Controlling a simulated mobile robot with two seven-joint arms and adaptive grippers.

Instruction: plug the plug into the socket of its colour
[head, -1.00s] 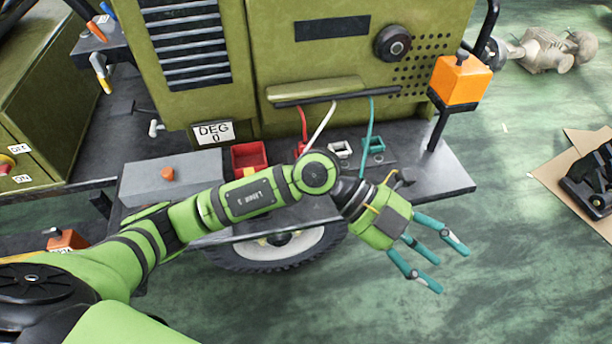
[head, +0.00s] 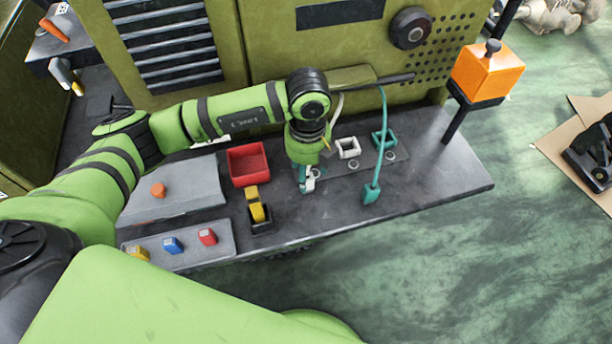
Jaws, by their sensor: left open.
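My left gripper (head: 305,182) points down over the grey shelf, its fingers open. A small white plug (head: 311,182) shows at its fingertips; whether it lies between them or beside them I cannot tell. A white cable (head: 337,108) runs down behind the gripper. A teal plug (head: 371,192) on a teal cable (head: 383,110) rests at the right of the gripper, near the front edge. The white socket (head: 347,147) and the teal socket (head: 384,139) stand behind. The red cable and its socket are hidden by my arm. My right gripper is out of view.
A red bin (head: 248,165) and a yellow-handled switch (head: 258,213) stand left of the gripper. A panel with coloured switches (head: 190,246) is at the front left. An orange box (head: 486,72) on a post stands at the right. The shelf's right end is clear.

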